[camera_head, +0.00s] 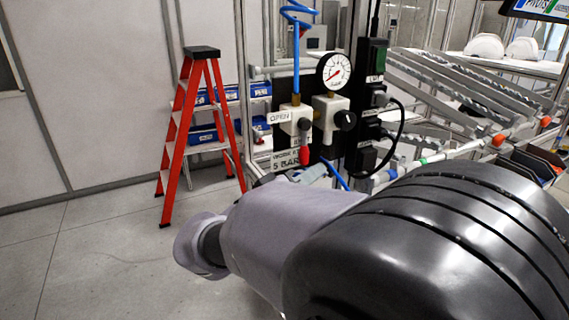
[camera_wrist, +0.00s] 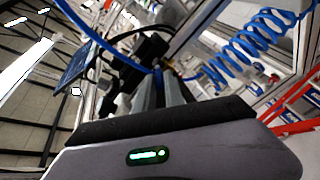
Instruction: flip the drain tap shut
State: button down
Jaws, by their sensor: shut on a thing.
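The air panel (camera_head: 303,125) hangs on the frame in the head view. A small red part (camera_head: 304,155), which looks like the drain tap's lever, hangs below the left valve block (camera_head: 295,120). My gripper (camera_head: 308,173) is right under it, partly hidden by my wrist. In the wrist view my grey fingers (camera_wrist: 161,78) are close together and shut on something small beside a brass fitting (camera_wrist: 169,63). The held part is mostly hidden between the fingers, and I cannot tell the lever's angle.
A pressure gauge (camera_head: 334,71) and a black knob (camera_head: 345,120) sit just above and to the right. A blue air hose (camera_head: 335,174) passes close by my gripper; a coiled hose (camera_wrist: 245,38) shows in the wrist view. A red stepladder (camera_head: 195,125) stands left on open floor.

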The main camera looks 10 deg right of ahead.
jog(key=f+n+t+h+b, duration=0.1)
jog(key=t+h+b, duration=0.1)
jog(key=b, duration=0.7)
jog(key=shift+f, duration=0.3)
jog(key=c, duration=1.4)
grip_release()
jog(key=shift+c, duration=0.2)
jog(key=shift+s+a, duration=0.1)
